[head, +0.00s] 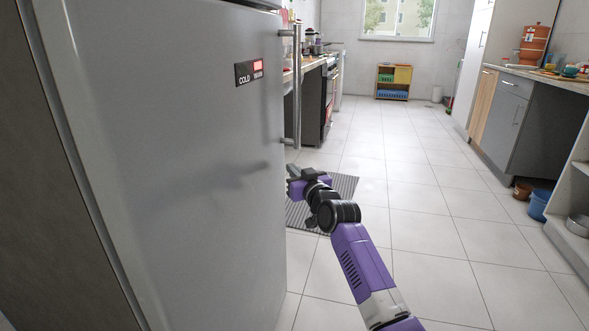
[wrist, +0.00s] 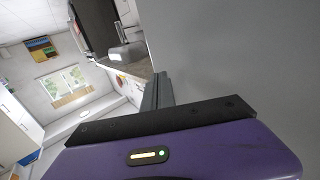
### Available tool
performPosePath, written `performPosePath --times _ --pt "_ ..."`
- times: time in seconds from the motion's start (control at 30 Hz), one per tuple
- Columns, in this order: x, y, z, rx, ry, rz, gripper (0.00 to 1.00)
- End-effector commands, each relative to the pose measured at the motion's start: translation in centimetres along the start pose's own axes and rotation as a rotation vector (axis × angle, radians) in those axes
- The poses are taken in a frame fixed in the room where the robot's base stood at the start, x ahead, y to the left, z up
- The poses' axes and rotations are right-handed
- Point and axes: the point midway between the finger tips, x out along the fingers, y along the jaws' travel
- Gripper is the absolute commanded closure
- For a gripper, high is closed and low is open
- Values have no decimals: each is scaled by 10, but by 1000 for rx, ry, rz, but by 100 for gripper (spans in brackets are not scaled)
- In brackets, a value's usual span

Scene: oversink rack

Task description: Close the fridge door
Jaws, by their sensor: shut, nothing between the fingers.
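The large grey fridge door (head: 175,170) fills the left of the head view. Its vertical bar handle (head: 296,90) is on its right edge. My gripper (head: 292,182) is just past that right edge, below the handle's lower end, partly hidden by the door. In the wrist view, the shut fingers (wrist: 157,94) show beside a plain grey surface (wrist: 235,50) that looks like the door. I cannot tell whether they touch it. The fingers hold nothing. The door's far side and any gap to the fridge body are hidden.
A striped grey mat (head: 340,190) lies on the tiled floor behind my gripper. A counter with an oven (head: 330,90) stands beyond the door. Grey cabinets (head: 500,115) and a blue bin (head: 538,206) are on the right. The middle floor is clear.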

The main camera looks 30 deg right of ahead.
Motion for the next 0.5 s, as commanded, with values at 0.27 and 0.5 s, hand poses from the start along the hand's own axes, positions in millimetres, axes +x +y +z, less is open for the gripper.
performPosePath --times 0.27,0.5 --pt "-22 30 0 2 -2 8 100" --pt "-48 61 1 2 -1 9 100"
